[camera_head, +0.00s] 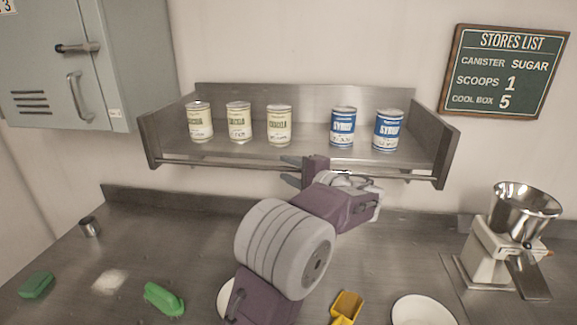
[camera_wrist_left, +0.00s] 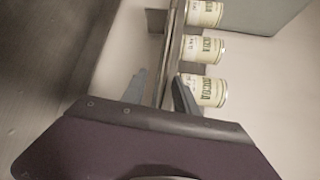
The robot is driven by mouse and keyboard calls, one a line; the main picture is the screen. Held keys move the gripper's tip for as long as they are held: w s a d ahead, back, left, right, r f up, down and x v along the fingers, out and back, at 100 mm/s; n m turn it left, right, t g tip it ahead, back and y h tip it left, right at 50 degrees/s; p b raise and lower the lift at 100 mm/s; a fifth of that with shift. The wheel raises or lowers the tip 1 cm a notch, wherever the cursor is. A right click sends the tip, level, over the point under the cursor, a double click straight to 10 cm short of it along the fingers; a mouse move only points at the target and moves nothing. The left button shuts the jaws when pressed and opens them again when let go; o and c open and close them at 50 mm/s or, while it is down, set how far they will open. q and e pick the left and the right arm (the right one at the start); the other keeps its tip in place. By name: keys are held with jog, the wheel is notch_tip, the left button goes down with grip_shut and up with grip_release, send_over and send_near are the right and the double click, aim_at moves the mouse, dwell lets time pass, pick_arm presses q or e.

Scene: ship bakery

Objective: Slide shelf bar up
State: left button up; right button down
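The shelf bar (camera_head: 235,167) is a thin metal rod along the low front of the steel wall shelf (camera_head: 300,93), running between its two side brackets. It sits below the cans' bases. My left gripper (camera_head: 291,172) is at the bar, left of its middle, with its grey fingers apart. In the left wrist view the bar (camera_wrist_left: 171,55) passes between the open fingertips (camera_wrist_left: 160,90). One finger looks close to the bar and the other has a gap; contact cannot be told. My left wrist hides part of the bar in the head view. My right gripper is not in view.
Three cream cans (camera_head: 239,122) and two blue syrup cans (camera_head: 343,127) stand on the shelf. A grey locker (camera_head: 140,60) hangs at left. Below are a green brush (camera_head: 164,298), a yellow scoop (camera_head: 346,307), a white bowl (camera_head: 422,312) and a grinder (camera_head: 492,255).

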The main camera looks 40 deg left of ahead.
pick_arm(q)
grip_shut()
dwell(1.4)
